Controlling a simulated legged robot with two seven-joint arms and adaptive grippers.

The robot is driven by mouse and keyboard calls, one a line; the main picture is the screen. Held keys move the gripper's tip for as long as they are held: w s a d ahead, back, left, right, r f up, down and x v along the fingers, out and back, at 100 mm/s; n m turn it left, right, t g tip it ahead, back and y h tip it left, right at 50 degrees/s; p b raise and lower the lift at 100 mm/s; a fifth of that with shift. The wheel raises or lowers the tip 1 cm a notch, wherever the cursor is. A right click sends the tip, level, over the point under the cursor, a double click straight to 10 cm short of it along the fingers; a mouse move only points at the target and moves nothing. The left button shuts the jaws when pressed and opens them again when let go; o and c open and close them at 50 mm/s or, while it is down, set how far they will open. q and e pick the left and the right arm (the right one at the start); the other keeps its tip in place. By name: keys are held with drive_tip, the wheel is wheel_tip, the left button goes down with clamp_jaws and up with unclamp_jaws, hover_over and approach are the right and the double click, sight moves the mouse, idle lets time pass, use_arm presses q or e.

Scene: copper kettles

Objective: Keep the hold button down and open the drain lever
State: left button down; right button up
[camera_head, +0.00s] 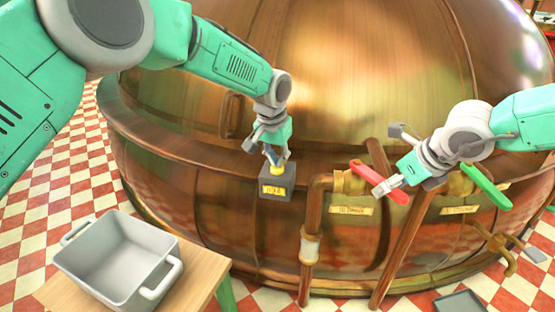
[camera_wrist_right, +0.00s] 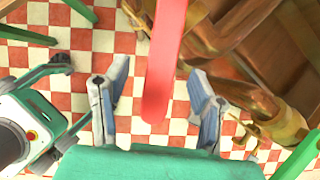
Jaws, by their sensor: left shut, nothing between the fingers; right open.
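The hold button is a yellow button (camera_head: 277,169) on a dark box (camera_head: 276,186) with a yellow label, at the copper kettle's front. My left gripper (camera_head: 272,158) is shut and empty, its fingertips down at the button and partly covering it; how far the button is pressed I cannot tell. The red lever (camera_head: 379,182) sits on a pipe valve above a small label that seems to read "TO DRAIN". My right gripper (camera_head: 384,190) is open at the lever's lower end. In the right wrist view the red lever (camera_wrist_right: 164,60) lies between the spread fingers, apparently touching neither.
A green lever (camera_head: 486,186) on a similar valve is right of the red one, near my right arm. Copper pipes (camera_head: 311,215) run below the valves. A grey tub (camera_head: 118,260) stands on a wooden table (camera_head: 207,270) at lower left. A grey tray (camera_head: 460,302) is at lower right.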

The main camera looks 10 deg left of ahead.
wheel_tip(320, 180, up, 15)
drive_tip(key=p, duration=1.4)
wheel_tip(320, 180, up, 10)
drive_tip(key=p, duration=1.2)
drive_tip(key=shift+f, duration=0.1)
